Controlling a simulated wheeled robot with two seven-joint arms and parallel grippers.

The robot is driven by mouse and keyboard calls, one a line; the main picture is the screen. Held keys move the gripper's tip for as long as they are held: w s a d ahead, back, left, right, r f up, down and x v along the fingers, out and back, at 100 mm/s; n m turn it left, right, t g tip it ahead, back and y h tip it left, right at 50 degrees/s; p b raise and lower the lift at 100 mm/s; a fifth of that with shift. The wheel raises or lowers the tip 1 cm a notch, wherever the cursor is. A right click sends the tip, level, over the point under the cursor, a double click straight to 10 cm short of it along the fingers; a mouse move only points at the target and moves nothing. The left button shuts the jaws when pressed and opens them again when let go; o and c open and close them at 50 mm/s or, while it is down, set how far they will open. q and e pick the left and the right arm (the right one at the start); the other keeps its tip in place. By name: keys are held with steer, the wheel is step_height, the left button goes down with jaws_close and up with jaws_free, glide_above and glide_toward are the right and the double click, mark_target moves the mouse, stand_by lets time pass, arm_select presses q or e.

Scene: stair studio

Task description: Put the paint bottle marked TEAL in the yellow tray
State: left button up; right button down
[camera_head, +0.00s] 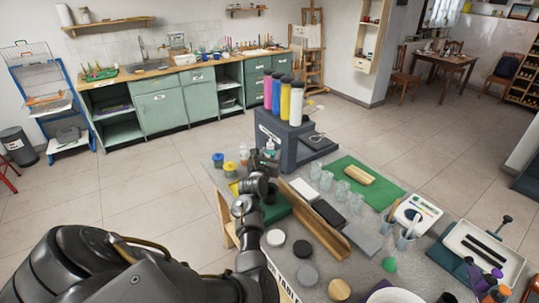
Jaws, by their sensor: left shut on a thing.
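My left gripper (265,160) is at the far left part of the grey work table, in front of the dark stand. It is shut on a small bottle-like thing (270,145), of which only a pale top shows. Its label cannot be read, so I cannot tell if it is the TEAL bottle. A small patch of yellow (234,188) shows left of my left arm at the table's edge; it may be part of the yellow tray, mostly hidden by the arm. My right gripper is not in view.
The dark stand (290,150) holds tall pink, blue, yellow and white cylinders. Jars with blue and yellow lids (229,168) stand left of the gripper. Clear cups (326,180), a green mat (385,178), a wooden rail (318,222) and round discs (302,249) crowd the table (375,272).

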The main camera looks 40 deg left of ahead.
arm_select(q)
steer(key=s+d+f+m+h+b, duration=0.1)
steer(key=s+d+b, duration=0.3)
steer(key=d, duration=0.5)
steer(key=s+d+f+m+t+h+b, duration=0.1)
steer(key=s+d+f+m+h+b, duration=0.1)
steer(key=s+d, duration=0.7)
steer(key=s+d+f+m+h+b, duration=0.1)
steer(key=s+d+h+b, duration=0.3)
steer(key=d, duration=0.7)
steer(key=s+f+b, duration=0.1)
steer(key=s+b, duration=0.1)
steer(key=s, duration=0.1)
steer(key=shift+f+m, duration=0.3)
steer(key=shift+f, duration=0.05)
